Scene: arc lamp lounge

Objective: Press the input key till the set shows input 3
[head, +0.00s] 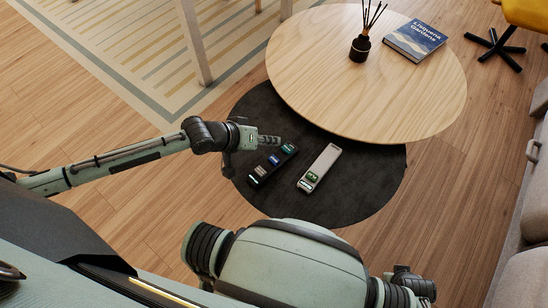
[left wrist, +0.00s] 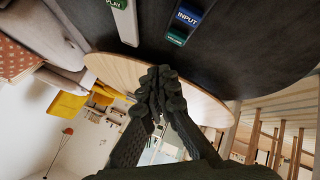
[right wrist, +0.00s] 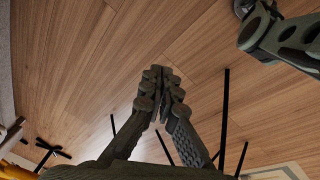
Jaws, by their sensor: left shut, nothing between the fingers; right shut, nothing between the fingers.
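A dark remote (head: 267,165) with several coloured keys lies on a dark round surface (head: 370,185). Its blue key (head: 275,160) is the middle one; the left wrist view shows the blue key reading INPUT (left wrist: 188,16), with a teal key (left wrist: 177,38) beside it. A pale remote (head: 320,167) with a green key lies to its right; that key reads PLAY in the left wrist view. My left gripper (head: 270,139) is shut and empty, just beyond the dark remote's far end, apart from the keys. My right gripper (right wrist: 160,88) is shut and empty over bare floor. No set screen shows.
A round wooden table (head: 375,90) overlaps the dark surface and bears a reed diffuser (head: 360,48) and a blue book (head: 415,40). A grey sofa (head: 525,250) stands at the right. A striped rug (head: 130,50) and chair leg are at the upper left.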

